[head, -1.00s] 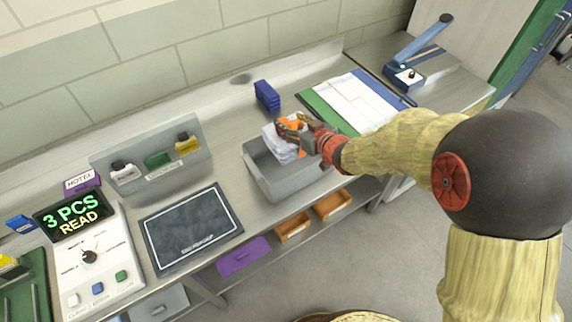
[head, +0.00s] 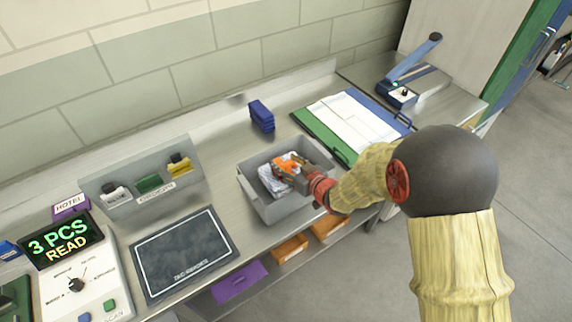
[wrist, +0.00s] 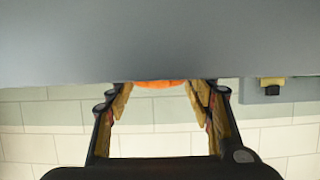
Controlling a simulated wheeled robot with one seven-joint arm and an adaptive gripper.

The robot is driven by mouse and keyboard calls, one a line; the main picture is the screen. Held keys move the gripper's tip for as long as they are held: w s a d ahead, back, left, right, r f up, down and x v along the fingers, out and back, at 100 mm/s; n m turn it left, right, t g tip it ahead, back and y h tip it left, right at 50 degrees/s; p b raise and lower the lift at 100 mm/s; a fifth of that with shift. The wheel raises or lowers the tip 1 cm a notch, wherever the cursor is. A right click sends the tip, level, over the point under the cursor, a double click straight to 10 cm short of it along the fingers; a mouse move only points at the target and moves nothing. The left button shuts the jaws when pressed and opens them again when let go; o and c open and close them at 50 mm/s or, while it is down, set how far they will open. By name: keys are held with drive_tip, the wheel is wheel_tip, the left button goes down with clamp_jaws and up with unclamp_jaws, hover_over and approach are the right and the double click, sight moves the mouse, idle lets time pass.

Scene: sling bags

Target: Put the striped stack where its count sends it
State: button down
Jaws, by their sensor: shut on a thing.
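A folded white cloth stack (head: 271,183) with orange on it shows inside the grey bin (head: 282,209); its stripes are too small to make out. My gripper (head: 289,166) reaches down inside the bin's rim and is shut on the stack. The fingers and wrist hide part of it. In the wrist view, an orange edge (wrist: 160,84) shows between my two fingers, below a broad grey surface that fills the top. A display (head: 64,240) on the white counter unit (head: 88,282) reads "3 PCS READ".
A dark mat (head: 185,255) lies left of the bin. A grey divided holder (head: 150,183) stands behind the mat. A blue block (head: 262,116) stands behind the bin. A green and blue board with white sheets (head: 350,122) lies to the right. Orange and purple drawers (head: 238,284) sit under the bench.

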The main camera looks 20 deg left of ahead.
drive_tip(key=shift+f+b, duration=0.35)
drive_tip(key=shift+b, duration=0.05)
drive_tip(key=shift+f, duration=0.2)
drive_tip(key=c, duration=0.9)
unclamp_jaws()
drive_tip(key=shift+o, duration=0.5)
drive_tip(key=shift+r, duration=0.1)
drive_tip(key=shift+r, duration=0.25)
drive_tip(key=p+v, duration=0.2)
drive_tip(key=v, duration=1)
drive_tip(key=shift+r, duration=0.2)
